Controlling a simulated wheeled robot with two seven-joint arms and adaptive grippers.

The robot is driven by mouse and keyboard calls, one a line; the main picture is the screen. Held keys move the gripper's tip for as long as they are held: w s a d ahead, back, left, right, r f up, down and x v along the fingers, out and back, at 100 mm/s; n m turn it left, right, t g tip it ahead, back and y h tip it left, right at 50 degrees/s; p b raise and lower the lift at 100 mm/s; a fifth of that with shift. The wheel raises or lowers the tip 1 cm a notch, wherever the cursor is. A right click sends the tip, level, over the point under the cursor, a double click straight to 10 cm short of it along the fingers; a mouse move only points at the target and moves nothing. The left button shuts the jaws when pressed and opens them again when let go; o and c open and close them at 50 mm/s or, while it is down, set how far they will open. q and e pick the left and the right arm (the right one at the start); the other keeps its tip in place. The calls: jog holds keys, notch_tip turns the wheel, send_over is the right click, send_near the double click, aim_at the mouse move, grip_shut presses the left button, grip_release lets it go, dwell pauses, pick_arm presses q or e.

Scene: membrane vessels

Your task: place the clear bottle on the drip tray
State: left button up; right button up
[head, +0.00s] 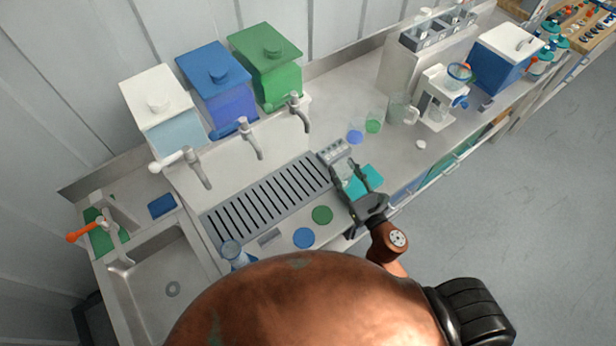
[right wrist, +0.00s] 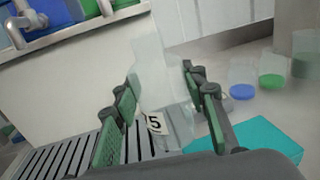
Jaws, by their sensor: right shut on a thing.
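The clear bottle (right wrist: 158,80) stands between the finger pads of my right gripper (right wrist: 155,105) in the right wrist view. It is see-through, and a white tag marked 5 (right wrist: 156,123) shows at its lower part. In the head view my right gripper (head: 354,176) is shut on the bottle (head: 347,174) at the right end of the drip tray. The drip tray (head: 262,201) is a long grey slotted grille below the taps. I cannot tell whether the bottle's base touches anything. My left gripper is not in view.
A teal mat (head: 368,179) lies right of the gripper. Blue (head: 303,237) and green (head: 322,215) discs lie in front of the tray. Three taps, one being the right tap (head: 299,112), stand behind it. A small grey rack (head: 334,150) stands at its right end.

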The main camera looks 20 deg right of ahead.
aim_at(347, 158)
jog(key=shift+w+d+r+n+y+p, duration=0.3)
jog(key=shift+w+d+r+y+p, duration=0.1)
jog(key=shift+w+d+r, duration=0.7)
jog(key=shift+r, duration=0.15)
jog(key=shift+w+a, duration=0.2)
jog(key=shift+w, duration=0.1)
jog(key=w+a+f, duration=0.2)
jog(key=a+f, duration=0.1)
jog(key=f, duration=0.1)
jog(key=w+a+f, duration=0.3)
jog(key=a+f, duration=0.1)
jog(key=w+a+f, duration=0.3)
jog(key=f, duration=0.1)
jog(key=shift+w+a+f, duration=0.15)
jog(key=shift+w+f, duration=0.05)
jog(key=shift+f, duration=0.25)
jog(key=shift+b, duration=0.3)
